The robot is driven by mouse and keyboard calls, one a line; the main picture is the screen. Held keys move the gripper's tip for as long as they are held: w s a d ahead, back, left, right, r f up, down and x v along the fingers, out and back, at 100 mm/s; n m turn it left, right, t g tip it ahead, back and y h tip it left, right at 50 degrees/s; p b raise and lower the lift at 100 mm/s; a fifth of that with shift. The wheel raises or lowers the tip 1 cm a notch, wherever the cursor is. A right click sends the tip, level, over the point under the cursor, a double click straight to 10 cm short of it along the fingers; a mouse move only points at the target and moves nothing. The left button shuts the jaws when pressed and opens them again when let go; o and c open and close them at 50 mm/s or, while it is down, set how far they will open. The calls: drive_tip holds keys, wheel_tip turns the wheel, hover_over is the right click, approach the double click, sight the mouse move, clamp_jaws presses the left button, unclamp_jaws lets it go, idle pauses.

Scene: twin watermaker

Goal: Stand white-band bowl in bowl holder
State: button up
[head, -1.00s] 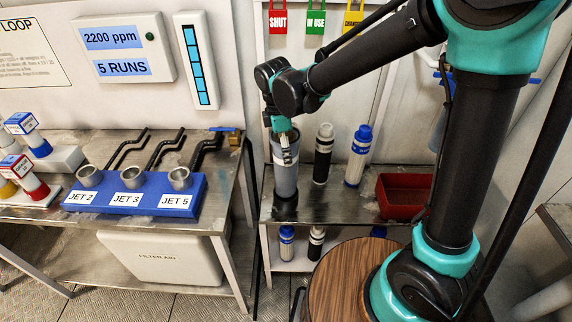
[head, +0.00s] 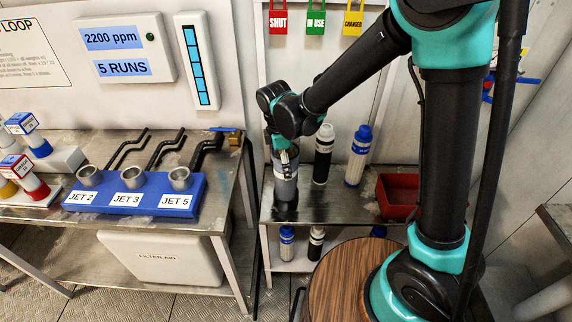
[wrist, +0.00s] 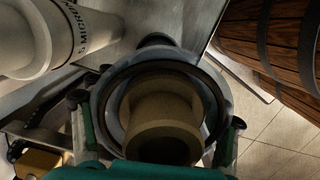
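The bowl is a grey cylinder (head: 286,188) with a pale band near its top, upright over the small steel bench in the head view. My gripper (head: 285,153) points down at its top. In the wrist view my gripper's green-sided fingers (wrist: 160,133) lie on opposite sides of the bowl's round rim (wrist: 218,88). A tan cylindrical part (wrist: 160,112) shows inside the rim. A dark round shape lies under the bowl's bottom. I cannot tell whether it is the bowl holder or a shadow, nor whether the bowl touches it.
A black cylinder (head: 323,155) and a white, blue-capped cylinder (head: 358,156) stand close on the right. A red tray (head: 397,193) is farther right on the bench (head: 335,207). The blue jet block (head: 135,203) is on the left table. A wooden round top (head: 340,275) is in front.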

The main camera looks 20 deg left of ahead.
drive_tip(key=o, duration=0.5)
drive_tip(key=shift+c, duration=0.2)
drive_tip(key=r, duration=0.4)
drive_tip(key=a+r, duration=0.1)
drive_tip(key=r, duration=0.7)
drive_tip(key=shift+s+a+r, duration=0.1)
drive_tip(key=shift+s+a, duration=0.05)
drive_tip(key=shift+s, duration=0.1)
drive_tip(key=w+d+f+m+t+y, duration=0.1)
drive_tip(key=w+d+f+m, duration=0.1)
drive_tip(key=d+m, duration=0.65)
drive_tip(key=w+d+f+m+y, duration=0.1)
drive_tip(key=w+d+f+m, duration=0.15)
drive_tip(key=d, duration=1.15)
drive_tip(key=s+d+f+m+t, duration=0.1)
drive_tip(key=s+d+f+m, duration=0.1)
drive_tip(key=s+d+m, duration=0.2)
drive_tip(key=s+d+f+m+t, duration=0.1)
drive_tip(key=s+d+f+m, duration=0.2)
drive_tip(key=d+m, duration=0.4)
drive_tip(key=s+d, duration=0.1)
drive_tip(key=d, duration=0.3)
drive_tip(key=shift+s+d+f+t+h, duration=0.2)
drive_tip(key=shift+d+f+t+h, duration=0.1)
drive_tip(key=shift+t, duration=0.1)
